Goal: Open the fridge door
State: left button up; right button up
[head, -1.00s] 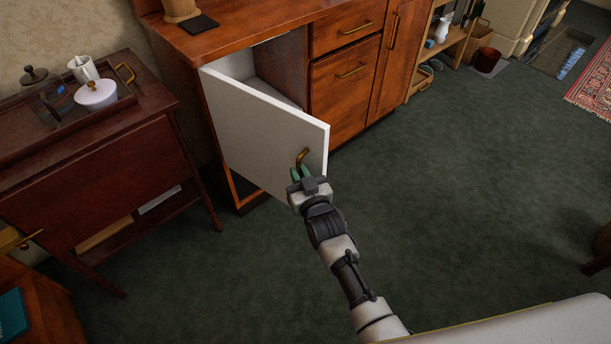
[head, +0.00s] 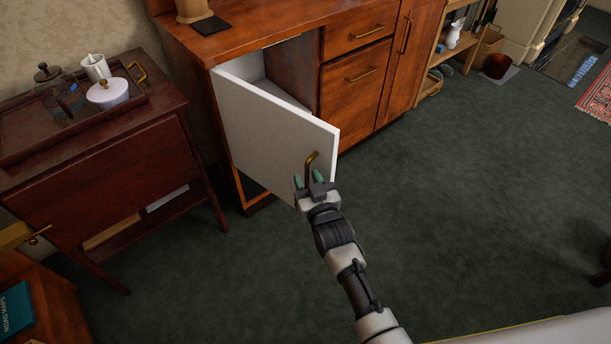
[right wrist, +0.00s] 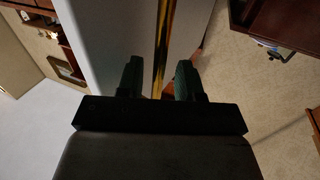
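The white fridge door (head: 262,130) stands swung out from the wooden cabinet, and part of the pale interior (head: 268,78) shows behind it. Its brass bar handle (head: 311,160) is near the free edge. My right gripper (head: 309,181) is at the handle's lower end with its fingers spread. In the right wrist view the handle (right wrist: 161,45) runs between the two green fingertips (right wrist: 159,78), with a visible gap on each side. My left gripper is not in view.
A dark wooden side table (head: 100,185) with a tray, a jar and white crockery stands left of the door. Cabinet drawers (head: 350,85) are to the right. Open green carpet (head: 450,190) lies in front and to the right.

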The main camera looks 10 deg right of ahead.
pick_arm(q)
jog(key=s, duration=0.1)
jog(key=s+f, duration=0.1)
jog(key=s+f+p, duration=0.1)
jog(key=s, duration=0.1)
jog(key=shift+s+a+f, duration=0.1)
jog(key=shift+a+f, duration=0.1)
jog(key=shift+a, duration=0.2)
pick_arm(e)
jog(key=v, duration=0.9)
jog(key=shift+s, duration=0.35)
